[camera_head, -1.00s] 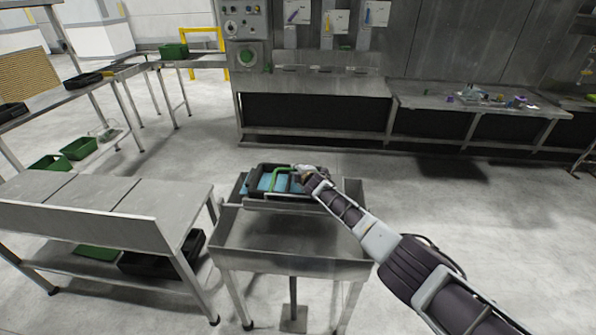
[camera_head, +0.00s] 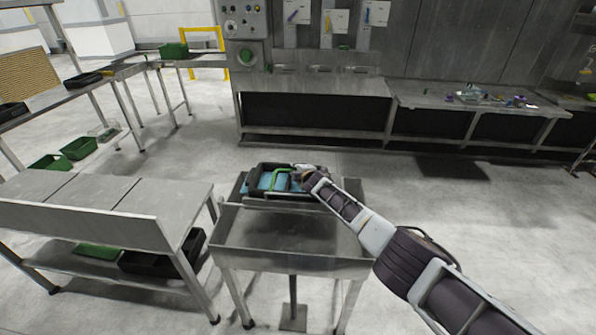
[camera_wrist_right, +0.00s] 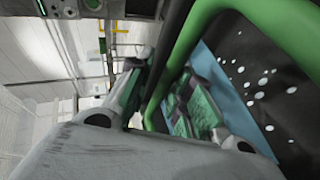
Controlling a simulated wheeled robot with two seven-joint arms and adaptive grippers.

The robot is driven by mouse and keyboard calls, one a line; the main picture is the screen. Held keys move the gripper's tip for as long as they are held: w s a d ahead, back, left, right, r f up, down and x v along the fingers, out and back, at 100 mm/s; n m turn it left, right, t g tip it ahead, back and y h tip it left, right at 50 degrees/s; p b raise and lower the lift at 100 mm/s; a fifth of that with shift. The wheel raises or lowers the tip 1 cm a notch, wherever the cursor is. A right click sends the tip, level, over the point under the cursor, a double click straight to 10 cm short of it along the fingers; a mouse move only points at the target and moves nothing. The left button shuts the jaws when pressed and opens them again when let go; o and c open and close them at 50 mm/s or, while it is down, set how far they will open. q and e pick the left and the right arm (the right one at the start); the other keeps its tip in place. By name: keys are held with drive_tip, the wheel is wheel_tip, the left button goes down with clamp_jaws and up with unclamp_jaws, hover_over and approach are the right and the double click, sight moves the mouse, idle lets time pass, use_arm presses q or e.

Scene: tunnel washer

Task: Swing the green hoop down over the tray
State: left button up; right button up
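A black tray (camera_head: 256,190) with blue contents lies on the upper shelf of the metal cart. The green hoop (camera_head: 279,171) stands over the tray. Its curved bar also shows large in the right wrist view (camera_wrist_right: 185,42), beside a dark, white-spotted surface and blue and green contents. My right gripper (camera_head: 302,174) is at the right part of the tray, close to the hoop. In the right wrist view its two fingers (camera_wrist_right: 172,102) are apart, and the hoop's bar runs down between them, nearer the left finger. Whether it touches is unclear. My left gripper is not in view.
The cart's lower front basin (camera_head: 290,232) is empty. A metal table (camera_head: 100,205) stands at the left, with bins on its lower shelf. A long bench (camera_head: 315,87) and control panel (camera_head: 245,25) line the back wall. Open floor lies right of the cart.

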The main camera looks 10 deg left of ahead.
drive_tip(key=shift+o, duration=0.6)
drive_tip(key=shift+r, duration=0.1)
drive_tip(key=shift+s+d, duration=0.2)
drive_tip(key=shift+s, duration=0.3)
drive_tip(key=shift+v, duration=1.3)
drive_tip(key=v, duration=0.8)
drive_tip(key=shift+r, duration=0.2)
drive_tip(key=shift+s+d, duration=0.1)
idle(0.6)
